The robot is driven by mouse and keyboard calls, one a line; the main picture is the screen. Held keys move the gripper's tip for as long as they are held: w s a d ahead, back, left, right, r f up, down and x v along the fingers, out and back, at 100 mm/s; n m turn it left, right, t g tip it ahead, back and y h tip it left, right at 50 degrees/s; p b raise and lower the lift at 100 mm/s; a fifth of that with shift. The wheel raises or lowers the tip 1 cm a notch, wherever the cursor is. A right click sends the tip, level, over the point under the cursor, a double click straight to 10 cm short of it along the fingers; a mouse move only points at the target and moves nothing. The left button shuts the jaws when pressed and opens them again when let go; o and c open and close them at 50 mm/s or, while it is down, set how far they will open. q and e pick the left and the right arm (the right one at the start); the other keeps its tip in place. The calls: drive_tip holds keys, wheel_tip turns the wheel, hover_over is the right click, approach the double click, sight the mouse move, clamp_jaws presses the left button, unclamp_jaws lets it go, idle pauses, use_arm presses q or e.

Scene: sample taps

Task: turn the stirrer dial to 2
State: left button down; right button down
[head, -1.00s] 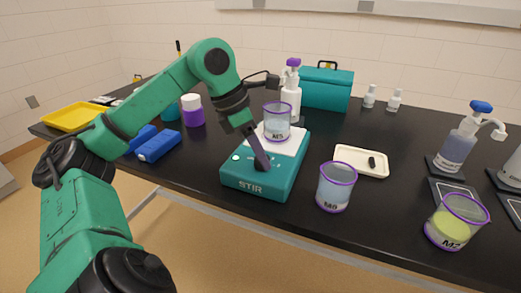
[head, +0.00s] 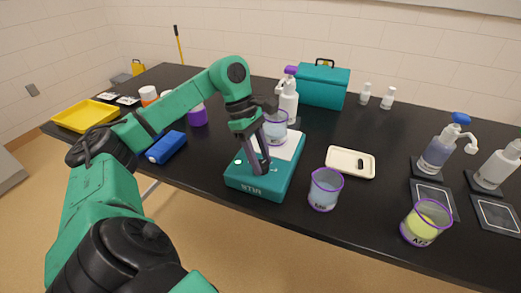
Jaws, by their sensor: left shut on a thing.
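The teal stirrer (head: 262,186) stands near the front edge of the black table, with a white top plate (head: 291,146). A purple-rimmed beaker (head: 275,128) of pale blue liquid stands on that plate, partly behind my arm. My left gripper (head: 261,168) points down at the stirrer's front control panel and is shut on the stirrer dial. The dial is hidden between the fingers, so its setting cannot be read. A small pale round spot (head: 238,162) shows on the panel to the left of the fingers. My right gripper is not in view.
A beaker of blue liquid (head: 324,190) stands close to the stirrer's right. A white tray (head: 350,162) with a small dark piece lies behind it. A yellow-green beaker (head: 425,223) and pump bottles (head: 440,150) are further right. A blue block (head: 166,147) lies left.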

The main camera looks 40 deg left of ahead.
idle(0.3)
use_arm(q)
drive_tip(key=shift+c, duration=1.9)
unclamp_jaws()
drive_tip(key=p+v, duration=0.6)
drive_tip(key=v, duration=0.8)
drive_tip(key=shift+r, duration=0.2)
drive_tip(key=shift+w+a, duration=0.1)
